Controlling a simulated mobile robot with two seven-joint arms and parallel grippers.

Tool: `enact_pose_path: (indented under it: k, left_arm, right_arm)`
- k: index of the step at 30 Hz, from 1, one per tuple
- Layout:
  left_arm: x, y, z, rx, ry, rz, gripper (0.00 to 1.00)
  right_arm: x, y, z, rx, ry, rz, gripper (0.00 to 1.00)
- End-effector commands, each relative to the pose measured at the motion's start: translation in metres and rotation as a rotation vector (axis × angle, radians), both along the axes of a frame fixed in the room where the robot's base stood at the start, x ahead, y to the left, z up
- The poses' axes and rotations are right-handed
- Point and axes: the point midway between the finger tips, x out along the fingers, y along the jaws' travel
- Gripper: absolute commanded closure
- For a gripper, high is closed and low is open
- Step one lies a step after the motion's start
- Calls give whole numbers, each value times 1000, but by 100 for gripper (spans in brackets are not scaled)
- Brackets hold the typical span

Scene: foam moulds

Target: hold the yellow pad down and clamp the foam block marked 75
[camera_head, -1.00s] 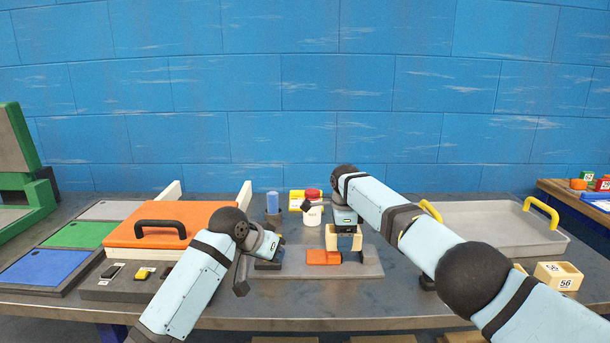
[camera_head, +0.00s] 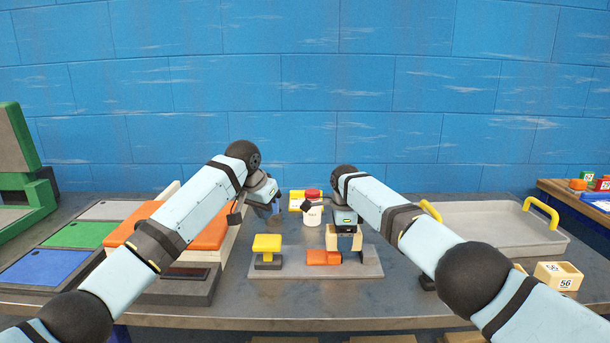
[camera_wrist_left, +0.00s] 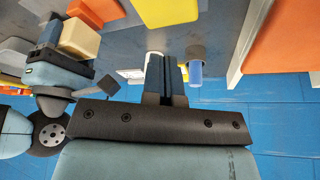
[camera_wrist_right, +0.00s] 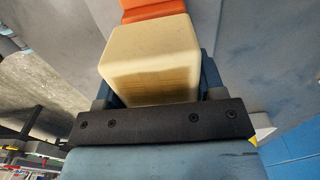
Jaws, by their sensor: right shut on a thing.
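The yellow pad (camera_head: 267,243) sits on a dark foot at the left of a grey plate (camera_head: 300,272); it also shows in the left wrist view (camera_wrist_left: 168,10). My left gripper (camera_head: 274,205) is raised behind the pad, apart from it, its fingers together and empty in the left wrist view (camera_wrist_left: 166,80). A cream foam block (camera_head: 333,238) stands at the orange stop (camera_head: 322,257) on the plate. My right gripper (camera_head: 345,228) is shut on this block, seen close in the right wrist view (camera_wrist_right: 150,60). No number is readable on it.
The orange lid (camera_head: 210,232) and coloured panels (camera_head: 88,235) are at left. A grey tray (camera_head: 490,225) with yellow handles and a block marked 56 (camera_head: 558,275) are at right.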

Motion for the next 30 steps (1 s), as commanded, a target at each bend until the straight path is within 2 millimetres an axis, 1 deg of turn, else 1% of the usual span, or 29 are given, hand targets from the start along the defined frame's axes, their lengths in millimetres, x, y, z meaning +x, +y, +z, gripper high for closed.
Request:
enact_pose_path:
  k: [1,6,10,14,30]
  left_arm:
    - [0,0,-7,0,1,0,100]
    - [0,-1,-28,0,1,0,100]
    - [0,0,-38,0,0,-1,100]
    - [0,0,-40,-1,-1,-1,100]
    - [0,0,-40,0,-1,-1,100]
  right_arm:
    - [0,0,0,0,0,0,59]
    - [0,0,0,0,0,0,59]
    - [0,0,0,0,0,0,59]
    - [0,0,0,0,0,0,59]
    - [0,0,0,0,0,0,59]
